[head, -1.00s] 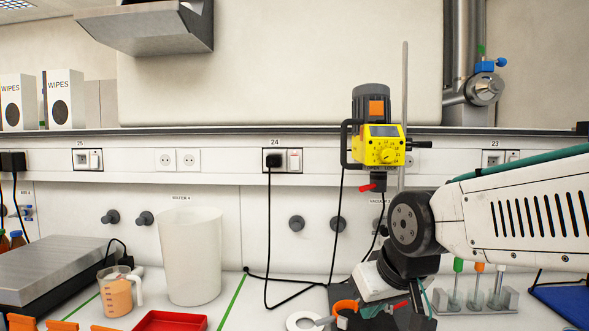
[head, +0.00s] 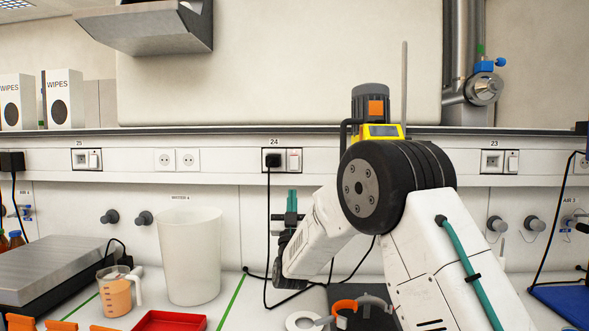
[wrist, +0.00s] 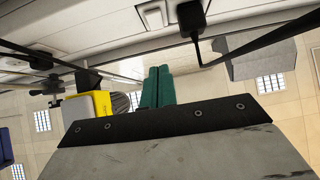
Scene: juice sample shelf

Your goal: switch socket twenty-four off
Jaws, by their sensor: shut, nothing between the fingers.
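Socket twenty-four (head: 283,160) is on the wall rail under the label 24. A black plug (head: 273,160) sits in its left half, and its white rocker switch (head: 294,160) is on the right. The switch's on or off position is too small to tell. In the wrist view the switch (wrist: 152,14) is at the top edge, beside the black plug (wrist: 190,16). My gripper (head: 292,194), with teal fingers, is shut and empty, pointing up just below the switch in the head view and apart from it. The shut fingers also show in the wrist view (wrist: 158,70).
The plug's black cable (head: 268,230) hangs just left of my gripper. A yellow stirrer (head: 383,131) stands to the right, mostly behind my arm. A white beaker (head: 190,255) and a jug (head: 116,292) stand at left. Sockets 25 (head: 87,159) and 23 (head: 499,162) flank this one.

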